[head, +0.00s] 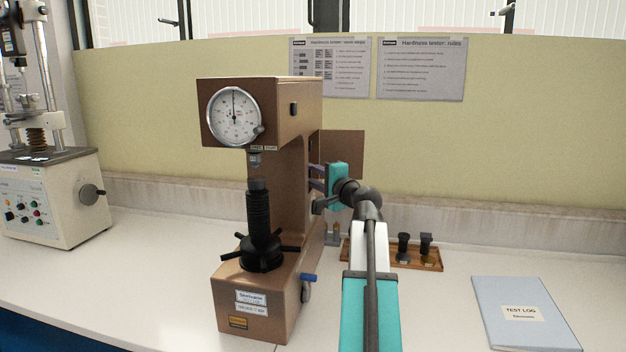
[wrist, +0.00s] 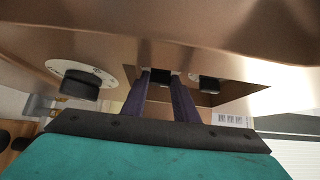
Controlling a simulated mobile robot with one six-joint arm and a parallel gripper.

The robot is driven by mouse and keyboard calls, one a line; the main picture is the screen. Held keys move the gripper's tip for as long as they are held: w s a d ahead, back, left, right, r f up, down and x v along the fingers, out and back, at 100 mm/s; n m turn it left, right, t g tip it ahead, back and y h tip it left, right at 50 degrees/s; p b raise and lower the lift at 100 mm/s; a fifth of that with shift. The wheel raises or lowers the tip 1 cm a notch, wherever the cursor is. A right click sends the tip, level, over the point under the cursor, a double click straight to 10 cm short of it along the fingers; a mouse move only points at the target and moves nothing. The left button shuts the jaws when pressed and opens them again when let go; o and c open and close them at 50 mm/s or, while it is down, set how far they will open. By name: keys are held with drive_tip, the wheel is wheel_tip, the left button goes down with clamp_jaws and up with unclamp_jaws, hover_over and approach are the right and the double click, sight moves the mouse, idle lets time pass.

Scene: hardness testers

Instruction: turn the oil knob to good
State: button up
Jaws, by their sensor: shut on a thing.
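The brown hardness tester (head: 250,110) stands on the bench with a round dial gauge (head: 234,115) at its head. My gripper (head: 314,178) reaches the tester's right side, and its fingertips are partly hidden in the head view. In the wrist view my gripper (wrist: 160,76) has its two purple fingers closed around a small dark knob (wrist: 160,77) at a square opening. A black knob on a pale marked dial plate (wrist: 80,84) sits to the left. Another black knob (wrist: 207,85) sits to the right. I cannot read which is the oil knob or its setting.
A brown panel (head: 342,150) stands out from the tester's side behind my gripper. A wooden tray (head: 362,255) with dark parts lies right of the tester. A blue test log (head: 525,312) lies at the right. Another machine (head: 50,195) stands at the left.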

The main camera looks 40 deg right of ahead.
idle(0.3)
drive_tip(key=o, duration=1.1)
drive_tip(key=shift+c, duration=0.2)
drive_tip(key=shift+r+m+g+p, duration=0.35)
drive_tip(key=shift+m+g+p, duration=0.25)
drive_tip(key=shift+p, duration=2.15)
drive_tip(key=m+g+p, duration=0.1)
drive_tip(key=p, duration=0.3)
drive_tip(key=m+g+y+p, duration=0.1)
drive_tip(key=p, duration=0.4)
drive_tip(key=shift+d+r+y, duration=0.1)
drive_tip(key=shift+r+y, duration=0.2)
drive_tip(key=m+g+p, duration=0.1)
drive_tip(key=p, duration=0.2)
drive_tip(key=g+y+p, duration=0.1)
drive_tip(key=p, duration=0.2)
drive_tip(key=shift+w+d+r+m, duration=0.15)
drive_tip(key=shift+d+r+m, duration=0.1)
drive_tip(key=shift+m, duration=0.15)
drive_tip(key=shift+y+p, duration=0.3)
drive_tip(key=shift+p, duration=0.2)
drive_tip(key=m+g+y+p, duration=0.1)
drive_tip(key=p, duration=0.2)
drive_tip(key=shift+w+d+r+g, duration=0.1)
drive_tip(key=shift+g, duration=0.2)
drive_tip(key=shift+y+p, duration=0.4)
drive_tip(key=shift+p, duration=0.2)
